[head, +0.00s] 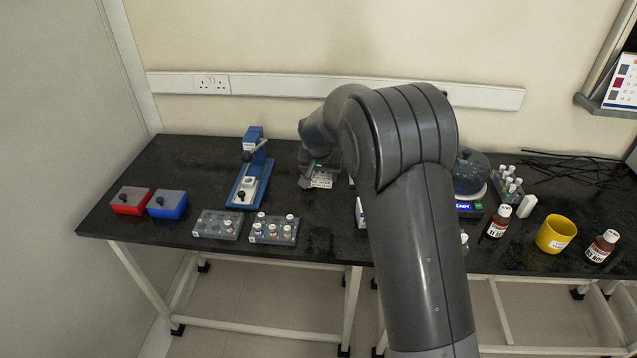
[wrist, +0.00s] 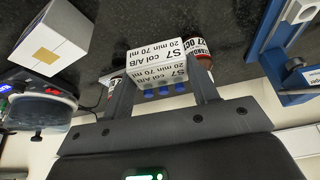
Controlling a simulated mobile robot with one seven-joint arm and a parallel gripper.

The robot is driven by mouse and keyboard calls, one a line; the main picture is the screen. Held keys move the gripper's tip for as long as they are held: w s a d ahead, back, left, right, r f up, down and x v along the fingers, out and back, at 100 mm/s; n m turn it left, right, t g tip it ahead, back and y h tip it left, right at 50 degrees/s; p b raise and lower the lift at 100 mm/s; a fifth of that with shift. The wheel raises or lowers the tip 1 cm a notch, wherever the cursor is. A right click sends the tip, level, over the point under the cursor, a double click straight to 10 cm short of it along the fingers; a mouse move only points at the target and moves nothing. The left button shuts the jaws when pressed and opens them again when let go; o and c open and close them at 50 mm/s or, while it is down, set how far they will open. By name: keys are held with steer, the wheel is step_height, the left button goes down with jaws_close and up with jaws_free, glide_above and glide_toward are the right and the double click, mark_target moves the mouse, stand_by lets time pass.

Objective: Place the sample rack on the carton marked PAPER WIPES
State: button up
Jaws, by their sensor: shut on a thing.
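My gripper (wrist: 160,80) is shut on a white block-like piece (wrist: 152,65) lettered "S7 col A/B 20 min 70 ml", with blue caps along its lower side in the wrist view. I take this to be the sample rack. It shows small in the head view as a pale lettered face (head: 321,179), at my gripper (head: 312,172), near the back of the bench. Whether it touches the bench I cannot tell. A white carton with a tan strip (wrist: 48,40) stands to its left in the wrist view. No PAPER WIPES marking is legible. My arm hides much of the bench behind it.
A blue stand (head: 250,175) is left of my gripper. Right of my arm are a domed device (head: 470,175), bottles (head: 498,221) and a yellow mug (head: 556,233).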

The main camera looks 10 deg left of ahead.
steer(key=s+d+r+m+h, duration=0.15)
steer(key=s+d+r, duration=0.25)
steer(key=d, duration=0.9)
steer(key=s+d+r+m, duration=0.2)
steer(key=s+d+r, duration=0.15)
steer(key=d, duration=0.95)
steer(key=shift+m, duration=0.25)
steer(key=w+a+f, duration=0.1)
steer(key=a+f, duration=0.1)
steer(key=a, duration=0.1)
steer(key=w+a+f, duration=0.2)
steer(key=a, duration=0.1)
steer(key=w+a+f, duration=0.1)
steer(key=a+f, duration=0.2)
steer(key=shift+w+a, duration=0.3)
steer(key=shift+a, duration=0.05)
steer(key=shift+f, duration=2.05)
steer(key=shift+f, duration=0.1)
steer(key=o, duration=1)
